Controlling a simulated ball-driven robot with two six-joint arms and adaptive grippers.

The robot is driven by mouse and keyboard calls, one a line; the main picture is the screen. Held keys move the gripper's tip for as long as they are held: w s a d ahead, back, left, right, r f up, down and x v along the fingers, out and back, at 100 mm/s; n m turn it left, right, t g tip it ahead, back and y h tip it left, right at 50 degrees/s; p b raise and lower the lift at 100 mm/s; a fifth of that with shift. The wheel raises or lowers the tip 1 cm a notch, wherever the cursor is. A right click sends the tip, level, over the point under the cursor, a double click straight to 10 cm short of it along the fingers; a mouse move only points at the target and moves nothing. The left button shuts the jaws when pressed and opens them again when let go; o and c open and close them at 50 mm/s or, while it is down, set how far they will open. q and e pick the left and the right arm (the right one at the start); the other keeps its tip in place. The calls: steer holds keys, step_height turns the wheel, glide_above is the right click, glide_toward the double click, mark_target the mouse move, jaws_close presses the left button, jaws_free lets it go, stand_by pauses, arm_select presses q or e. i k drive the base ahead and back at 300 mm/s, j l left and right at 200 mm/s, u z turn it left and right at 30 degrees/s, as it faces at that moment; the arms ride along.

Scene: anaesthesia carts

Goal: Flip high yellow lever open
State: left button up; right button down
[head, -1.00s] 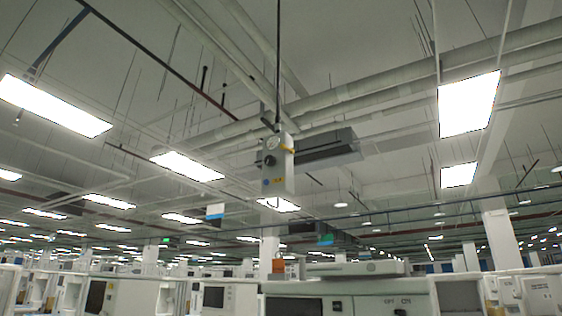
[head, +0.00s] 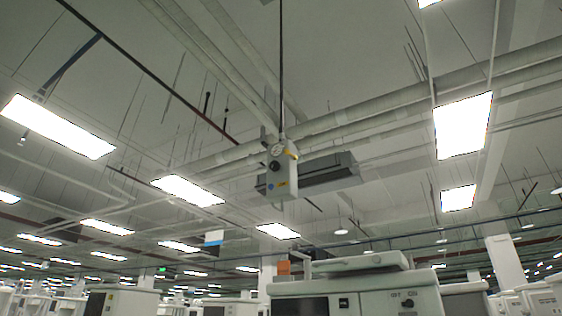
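The yellow lever (head: 291,154) is a small shape at the upper right of a pale grey box (head: 284,180). The box hangs high up, with a dark vertical rod or cable above it. Its front has a round gauge near the top, a dark round knob, and small blue and yellow labels low down. The lever is too small to tell its exact position. Neither of my grippers shows in the head view, so none is seen near the lever.
A pale cart (head: 370,293) marked OFF and ON stands below the box, with a flat unit (head: 360,263) on top. More carts stand around; the air around the box looks clear.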

mark_target(286, 152)
steer(key=i+j, duration=0.15)
steer(key=j, duration=0.2)
steer(key=i+j, duration=0.2)
steer(key=j, duration=0.2)
steer(key=i+j, duration=0.15)
steer(key=j, duration=0.2)
steer(key=i+j, duration=0.15)
steer(key=j, duration=0.2)
steer(key=i+j, duration=0.15)
steer(key=j, duration=0.2)
